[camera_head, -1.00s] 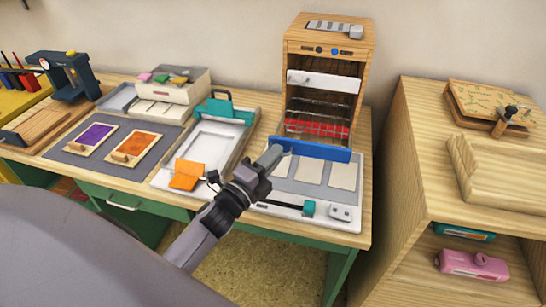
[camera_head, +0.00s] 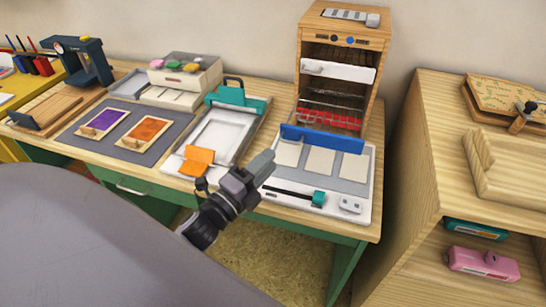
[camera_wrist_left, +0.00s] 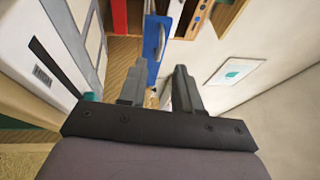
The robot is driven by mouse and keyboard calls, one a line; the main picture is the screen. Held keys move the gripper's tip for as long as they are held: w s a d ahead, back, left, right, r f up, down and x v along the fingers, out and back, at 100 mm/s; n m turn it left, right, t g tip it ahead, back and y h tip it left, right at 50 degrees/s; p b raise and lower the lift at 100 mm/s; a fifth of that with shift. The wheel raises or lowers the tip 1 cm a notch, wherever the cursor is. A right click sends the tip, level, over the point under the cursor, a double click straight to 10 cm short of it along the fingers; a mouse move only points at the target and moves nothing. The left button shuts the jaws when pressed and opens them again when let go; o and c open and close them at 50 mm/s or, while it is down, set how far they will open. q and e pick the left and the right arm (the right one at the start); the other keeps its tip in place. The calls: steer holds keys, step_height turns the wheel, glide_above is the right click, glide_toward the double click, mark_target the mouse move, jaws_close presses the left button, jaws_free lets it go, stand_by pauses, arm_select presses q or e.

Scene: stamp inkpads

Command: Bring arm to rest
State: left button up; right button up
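My left gripper (camera_head: 262,166) is over the front of the table, in front of the blue bar (camera_head: 322,138) on the white board (camera_head: 362,189). In the left wrist view its two fingers (camera_wrist_left: 158,88) stand apart with nothing between the tips. The blue bar also shows in that view (camera_wrist_left: 153,45), beyond the fingers and apart from them. My right gripper is not in view.
The wooden rack (camera_head: 342,38) stands behind the board. An orange flap (camera_head: 198,161) and white tray lie left of the gripper, with purple (camera_head: 103,120) and orange (camera_head: 147,130) inkpads farther left. A wooden shelf unit (camera_head: 440,130) stands at right.

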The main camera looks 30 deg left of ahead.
arm_select(q)
steer(key=shift+s, duration=0.25)
stand_by(0.3)
steer(key=s+d+f+n+g, duration=0.3)
steer(key=s+f+n+g, duration=0.1)
steer(key=s+f+n, duration=0.3)
steer(key=s+d+f+n+g+p, duration=0.1)
steer(key=s+d+f+n+g, duration=0.3)
steer(key=s+f+n, duration=0.4)
step_height(320, 180, down, 2)
steer(key=n+g, duration=0.1)
steer(key=n, duration=0.1)
steer(key=shift+n+y, duration=0.3)
steer(key=shift+n, duration=0.1)
